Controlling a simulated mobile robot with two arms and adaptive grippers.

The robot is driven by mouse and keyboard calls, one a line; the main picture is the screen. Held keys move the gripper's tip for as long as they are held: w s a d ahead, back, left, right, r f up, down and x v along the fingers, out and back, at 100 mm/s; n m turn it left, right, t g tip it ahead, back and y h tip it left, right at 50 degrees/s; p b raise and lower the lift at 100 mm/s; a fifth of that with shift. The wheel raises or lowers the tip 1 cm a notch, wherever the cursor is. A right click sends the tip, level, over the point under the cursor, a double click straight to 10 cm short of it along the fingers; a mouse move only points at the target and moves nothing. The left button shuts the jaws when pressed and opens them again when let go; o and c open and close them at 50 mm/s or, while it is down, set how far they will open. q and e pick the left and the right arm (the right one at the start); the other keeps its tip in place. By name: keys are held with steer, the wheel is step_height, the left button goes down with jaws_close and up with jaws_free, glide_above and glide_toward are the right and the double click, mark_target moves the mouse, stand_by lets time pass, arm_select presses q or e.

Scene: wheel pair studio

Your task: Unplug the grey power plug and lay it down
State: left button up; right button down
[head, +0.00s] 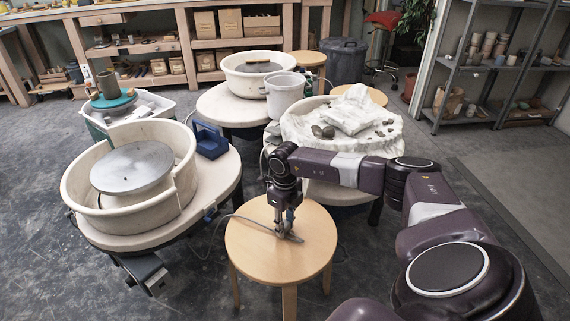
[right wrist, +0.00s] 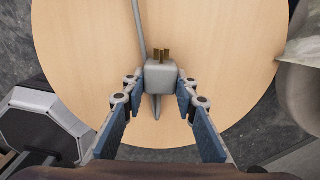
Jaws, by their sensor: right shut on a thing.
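The grey power plug (right wrist: 161,76) is between the fingertips of my right gripper (right wrist: 160,80), which is shut on it. Its brass prongs (right wrist: 161,55) are bare and point away from my wrist, in no socket. In the head view my right gripper (head: 284,227) points down over the top of a round wooden stool (head: 310,262). The plug is low over the stool top; I cannot tell whether it touches it. Its grey cable (head: 244,218) runs across the stool to the left. My left gripper is out of view.
A pottery wheel (head: 133,168) with a white basin stands left of the stool, with a blue box (head: 210,141) on its table. The stool top is otherwise clear. Metal shelves (head: 492,70) stand at the right.

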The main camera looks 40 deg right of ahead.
steer(key=shift+f, duration=0.25)
steer(key=c, duration=1.7)
jaws_free()
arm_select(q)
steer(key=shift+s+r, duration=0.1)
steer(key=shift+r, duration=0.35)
arm_select(e)
steer(key=shift+o, duration=1.2)
steer(key=shift+r, duration=0.25)
step_height(320, 180, up, 2)
steer(key=shift+r+p, duration=0.15)
steer(key=shift+p, duration=1.05)
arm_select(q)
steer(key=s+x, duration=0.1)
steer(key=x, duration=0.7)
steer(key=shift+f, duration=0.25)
arm_select(e)
steer(key=shift+r, duration=0.15)
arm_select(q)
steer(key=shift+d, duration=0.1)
